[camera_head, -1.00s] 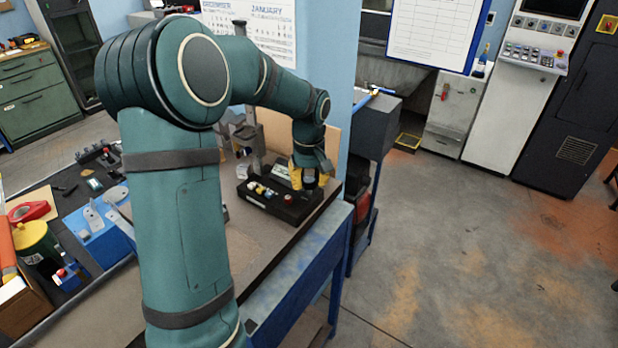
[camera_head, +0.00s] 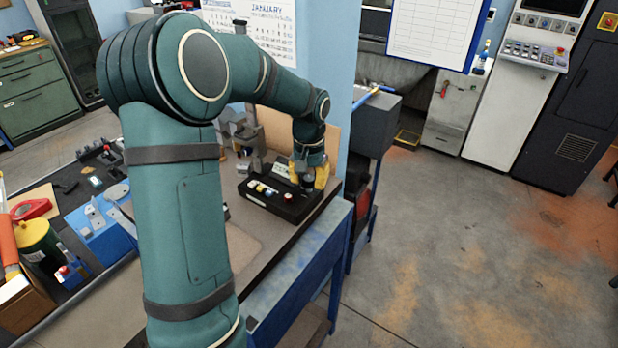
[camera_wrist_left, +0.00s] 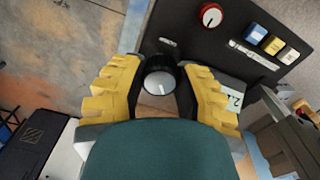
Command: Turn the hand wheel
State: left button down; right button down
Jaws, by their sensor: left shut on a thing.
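A round knob with a grey top, a white pointer line and a dark ribbed side (camera_wrist_left: 160,83) stands on a black control box (camera_wrist_left: 200,50); I take it for the hand wheel. My left gripper (camera_wrist_left: 160,74) has its two yellow fingers on either side of the knob and is shut on it. In the head view the left gripper (camera_head: 307,179) reaches down over the right end of the box (camera_head: 270,207), and the fingers mostly hide the knob there. My right gripper is in neither view.
The box also carries a red knob (camera_wrist_left: 210,15) and blue, yellow and white buttons (camera_wrist_left: 271,44). A machine stand (camera_head: 235,130) is behind it on the bench. The bench's right edge (camera_head: 330,215) is close, with open floor (camera_head: 450,250) beyond.

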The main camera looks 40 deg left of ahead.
aim_at(309, 178)
pick_arm(q)
jog(key=shift+f, duration=0.1)
dwell(0.3)
jog(key=c, duration=0.6)
grip_release()
notch_tip(309, 178, up, 12)
jog(key=shift+r, duration=0.1)
